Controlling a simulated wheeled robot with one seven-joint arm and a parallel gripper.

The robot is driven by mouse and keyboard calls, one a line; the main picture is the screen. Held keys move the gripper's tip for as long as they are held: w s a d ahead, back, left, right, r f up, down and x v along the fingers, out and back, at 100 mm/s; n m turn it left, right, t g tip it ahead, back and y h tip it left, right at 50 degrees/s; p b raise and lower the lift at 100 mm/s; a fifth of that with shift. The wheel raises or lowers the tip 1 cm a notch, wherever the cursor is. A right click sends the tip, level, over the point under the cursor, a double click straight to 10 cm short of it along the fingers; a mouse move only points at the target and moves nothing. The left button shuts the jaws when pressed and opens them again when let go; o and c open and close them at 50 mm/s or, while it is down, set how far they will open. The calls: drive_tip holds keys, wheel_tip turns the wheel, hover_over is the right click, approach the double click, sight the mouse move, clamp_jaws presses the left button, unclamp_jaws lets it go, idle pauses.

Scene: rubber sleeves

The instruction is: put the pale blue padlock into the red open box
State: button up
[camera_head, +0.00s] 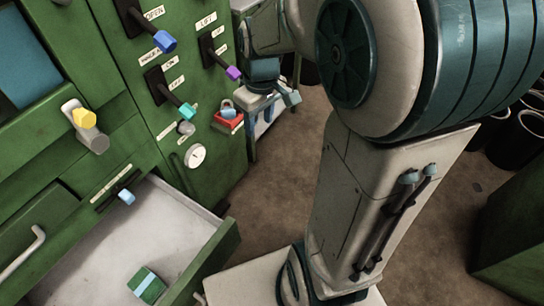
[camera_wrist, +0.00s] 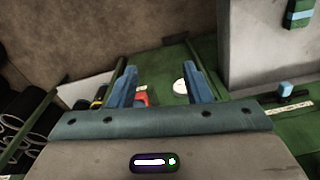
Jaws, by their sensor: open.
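The pale blue padlock (camera_head: 227,109) shows at the red box (camera_head: 229,123) on the side of the green cabinet. Its shackle points up and its body overlaps the box's top; I cannot tell how deep inside it sits. My gripper (camera_head: 262,122) is open, just right of the box and apart from the padlock in the head view. In the wrist view my gripper (camera_wrist: 160,72) has its two blue fingers spread, with nothing held between them. The red box (camera_wrist: 142,98) shows partly beyond the left finger; the padlock is not clear there.
The green cabinet (camera_head: 110,100) carries levers with coloured knobs and a white dial (camera_head: 195,156). An open drawer (camera_head: 225,240) juts out below, holding a green block with a pale band (camera_head: 147,285).

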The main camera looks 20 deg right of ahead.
drive_tip(key=s+a+m, duration=0.1)
drive_tip(key=s+m, duration=0.4)
drive_tip(key=s, duration=0.6)
drive_tip(key=shift+s+a+f+t+h, duration=0.2)
drive_tip(key=shift+t+h, duration=0.1)
